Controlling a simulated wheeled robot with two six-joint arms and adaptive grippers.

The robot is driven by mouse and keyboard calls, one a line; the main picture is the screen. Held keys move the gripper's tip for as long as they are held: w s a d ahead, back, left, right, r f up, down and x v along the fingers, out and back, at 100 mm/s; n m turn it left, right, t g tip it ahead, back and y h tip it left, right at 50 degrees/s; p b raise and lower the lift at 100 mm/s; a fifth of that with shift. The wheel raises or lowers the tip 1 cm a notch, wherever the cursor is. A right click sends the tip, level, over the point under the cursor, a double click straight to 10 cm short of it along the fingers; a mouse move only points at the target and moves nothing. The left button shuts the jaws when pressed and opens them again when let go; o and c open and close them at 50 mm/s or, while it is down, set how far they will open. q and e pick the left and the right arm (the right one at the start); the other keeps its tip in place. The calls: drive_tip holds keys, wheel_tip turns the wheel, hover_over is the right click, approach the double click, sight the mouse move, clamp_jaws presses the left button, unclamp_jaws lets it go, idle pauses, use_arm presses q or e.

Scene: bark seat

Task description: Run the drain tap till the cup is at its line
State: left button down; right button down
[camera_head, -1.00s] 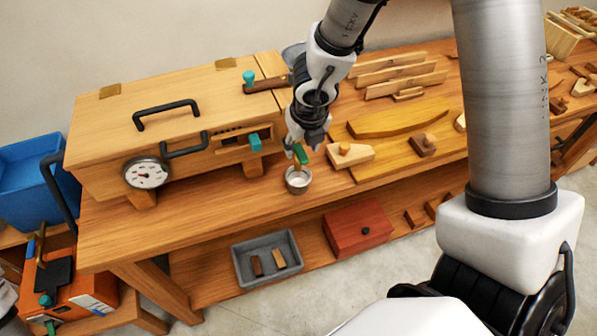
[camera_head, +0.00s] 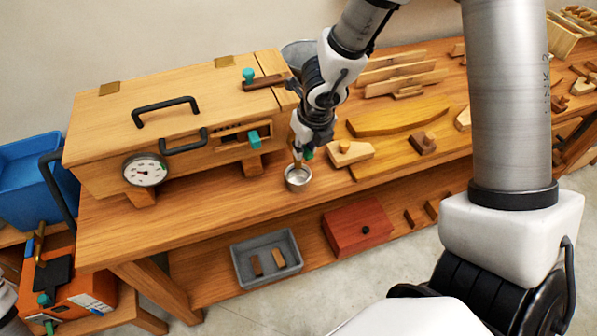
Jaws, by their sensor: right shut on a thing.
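The drain tap is at the right end of the wooden steam box (camera_head: 105,160). A brass part of the tap (camera_head: 297,157) shows above the cup, and its green handle (camera_head: 308,154) is mostly covered by my gripper. My right gripper (camera_head: 305,149) is shut on the green handle. The small metal cup (camera_head: 298,184) stands upright on the bench directly below the tap. Its inside looks grey and shiny; I cannot make out the line or the water level.
The bench (camera_head: 215,215) is clear in front of the box. Wooden blocks (camera_head: 349,154) and a curved yellow board (camera_head: 398,117) lie right of the cup. A grey tray (camera_head: 238,268) and a red box (camera_head: 352,240) sit on the lower shelf. A blue bin (camera_head: 28,175) stands at left.

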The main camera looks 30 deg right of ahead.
drive_tip(key=d+n+p, duration=0.1)
drive_tip(key=n+p, duration=0.1)
drive_tip(key=p, duration=0.1)
drive_tip(key=d+n+y+p, duration=0.1)
drive_tip(key=n+p, duration=0.1)
drive_tip(key=p, duration=0.1)
drive_tip(key=w+n+p, duration=0.1)
drive_tip(key=n+p, duration=0.2)
drive_tip(key=shift+d, duration=0.4)
idle(0.4)
drive_tip(key=shift+s+f+y, duration=0.15)
drive_tip(key=shift+f+y, duration=0.05)
drive_tip(key=shift+y, duration=0.1)
idle(5.7)
